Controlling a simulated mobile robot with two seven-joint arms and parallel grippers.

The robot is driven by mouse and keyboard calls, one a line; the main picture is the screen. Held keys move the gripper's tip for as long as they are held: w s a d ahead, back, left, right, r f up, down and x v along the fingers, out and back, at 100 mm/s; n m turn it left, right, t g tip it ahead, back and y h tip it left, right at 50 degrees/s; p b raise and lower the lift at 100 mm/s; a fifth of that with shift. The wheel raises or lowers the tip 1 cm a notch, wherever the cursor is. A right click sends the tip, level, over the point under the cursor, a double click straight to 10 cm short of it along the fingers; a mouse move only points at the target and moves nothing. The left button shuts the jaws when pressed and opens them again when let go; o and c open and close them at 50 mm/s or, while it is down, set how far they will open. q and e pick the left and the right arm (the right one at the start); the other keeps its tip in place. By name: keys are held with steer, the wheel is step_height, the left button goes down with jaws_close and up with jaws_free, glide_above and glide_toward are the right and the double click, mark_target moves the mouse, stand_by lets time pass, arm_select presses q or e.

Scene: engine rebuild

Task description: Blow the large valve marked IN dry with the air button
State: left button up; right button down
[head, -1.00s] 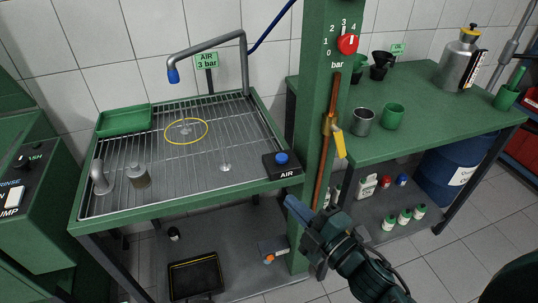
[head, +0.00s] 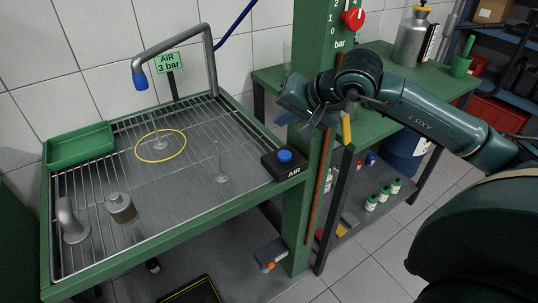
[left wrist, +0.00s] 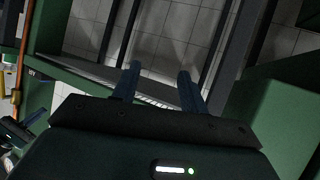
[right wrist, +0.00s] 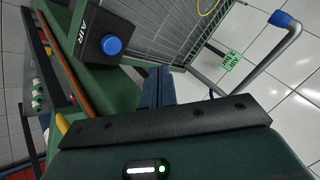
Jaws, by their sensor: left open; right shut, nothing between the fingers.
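The blue air button (head: 285,156) sits on a black box marked AIR at the front right corner of the green wash bench. The blue-tipped air nozzle (head: 140,82) hangs from a bent grey pipe over the wire rack (head: 190,185). One valve (head: 159,143) stands inside a yellow ring on the rack. Another valve (head: 221,168) stands to its right, stem up. I cannot read an IN mark on either. My right gripper (head: 290,100) is shut and empty, above and apart from the button, which also shows in the right wrist view (right wrist: 112,46). My left gripper (left wrist: 157,82) is open and empty.
A green post with a red pressure knob (head: 353,19) and a yellow-handled tap stands close to my right gripper. A green side table stands behind the post.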

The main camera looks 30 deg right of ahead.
arm_select(q)
steer(key=shift+r, duration=0.15)
arm_select(e)
steer(key=shift+w+d+r+h, duration=0.15)
steer(key=shift+d+r+h, duration=0.15)
steer(key=shift+d, duration=0.15)
steer(key=shift+w+d+r+h, duration=0.15)
steer(key=shift+d+r+h, duration=0.15)
steer(key=shift+d, duration=0.15)
steer(key=shift+f, duration=0.1)
steer(key=b, duration=0.3)
glide_above(288, 157)
step_height(288, 157, down, 5)
steer(key=shift+r, duration=0.2)
step_height(288, 157, down, 3)
steer(key=b, duration=0.3)
steer(key=shift+f, duration=0.1)
steer(key=shift+f+b, duration=0.45)
arm_select(q)
steer(key=shift+s+a+f+n+t, duration=0.25)
steer(key=shift+a+f+n+t, duration=0.15)
steer(key=shift+a+f+t, duration=0.35)
steer(key=shift+d, duration=0.1)
